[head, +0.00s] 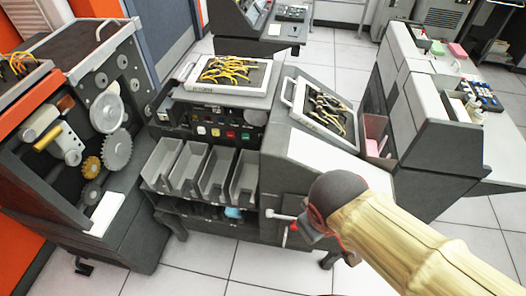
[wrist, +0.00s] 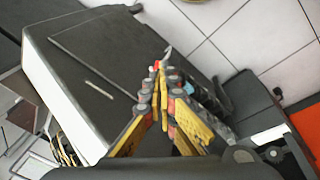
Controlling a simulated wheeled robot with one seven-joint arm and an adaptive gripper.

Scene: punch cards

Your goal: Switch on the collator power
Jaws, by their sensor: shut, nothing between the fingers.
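The machine with card bins, which looks like the collator (head: 300,185), stands in the middle of the head view. It has a row of coloured buttons (head: 222,132) above the bins. A small light-grey lever (head: 280,215) sticks out from its dark front, right of the bins. My gripper is shut and empty at that front, beside the lever; its fingers are mostly hidden behind my wrist in the head view. In the wrist view my gripper (wrist: 158,70) has its fingertips together near a small curved grey piece (wrist: 168,52). I cannot tell whether they touch it, or which part is the power switch.
A machine with gears (head: 110,110) stands at the left, and a grey cabinet (head: 425,125) at the right. Tiled floor (head: 215,270) is free in front.

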